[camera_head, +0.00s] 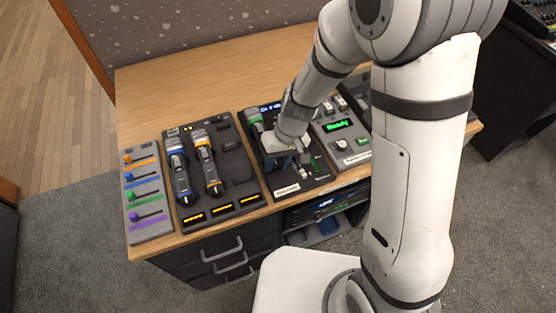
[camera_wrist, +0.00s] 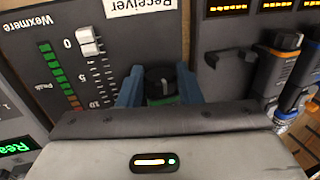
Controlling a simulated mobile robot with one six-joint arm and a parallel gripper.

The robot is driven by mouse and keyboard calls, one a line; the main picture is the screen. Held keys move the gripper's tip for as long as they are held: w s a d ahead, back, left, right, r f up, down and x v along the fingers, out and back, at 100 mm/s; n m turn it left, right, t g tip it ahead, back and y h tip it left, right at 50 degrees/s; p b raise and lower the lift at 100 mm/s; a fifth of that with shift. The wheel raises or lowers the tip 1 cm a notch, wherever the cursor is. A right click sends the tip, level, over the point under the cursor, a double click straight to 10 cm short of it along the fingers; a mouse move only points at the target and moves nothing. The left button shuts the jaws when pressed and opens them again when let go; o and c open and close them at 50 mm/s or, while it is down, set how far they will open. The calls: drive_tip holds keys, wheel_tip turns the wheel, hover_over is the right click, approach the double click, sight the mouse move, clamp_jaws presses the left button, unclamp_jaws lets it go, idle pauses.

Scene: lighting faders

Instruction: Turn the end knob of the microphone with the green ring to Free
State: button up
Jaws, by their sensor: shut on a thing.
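The microphone with the green ring (camera_head: 254,121) lies on the dark receiver panel in the head view, its lower part hidden behind my wrist. My gripper (camera_head: 281,161) is over the lower end of this microphone. In the wrist view its two blue fingers stand on either side of a dark round end knob (camera_wrist: 158,78), with a pale mark on its top. My gripper (camera_wrist: 158,88) is shut on this knob. A bit of green shows just below the knob, between the fingers. I cannot read any position label on the knob.
Left of the receiver, a dark tray (camera_head: 233,166) holds a blue-ringed microphone (camera_head: 178,167) and an orange-ringed microphone (camera_head: 207,160). A fader with a level scale (camera_wrist: 88,42) sits close beside my fingers. A unit reading Ready (camera_head: 338,125) stands to the right.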

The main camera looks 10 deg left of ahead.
drive_tip(key=shift+a+r+p, duration=0.1)
drive_tip(key=shift+r+p, duration=0.05)
drive_tip(key=shift+p, duration=0.4)
drive_tip(key=h+p, duration=0.1)
drive_tip(key=p, duration=0.1)
drive_tip(key=t+p, duration=0.1)
drive_tip(key=p, duration=0.1)
drive_tip(key=shift+s+a+r+h, duration=0.1)
drive_tip(key=shift+r+h, duration=0.1)
drive_tip(key=shift+h, duration=0.2)
drive_tip(key=shift+a+f+t+h+p, duration=0.15)
drive_tip(key=shift+f+t+h+p, duration=0.1)
drive_tip(key=shift+t+h+p, duration=0.4)
drive_tip(key=shift+f+h+b, duration=0.3)
drive_tip(key=shift+h+b, duration=0.25)
drive_tip(key=shift+b, duration=0.1)
drive_tip(key=shift+a+t+b, duration=0.1)
drive_tip(key=shift+t+b, duration=0.25)
drive_tip(key=shift+b, duration=0.45)
drive_tip(key=shift+h+b, duration=0.35)
drive_tip(key=shift+h, duration=0.05)
drive_tip(key=shift+r+b, duration=0.15)
drive_tip(key=shift+b, duration=0.4)
drive_tip(key=shift+h, duration=0.3)
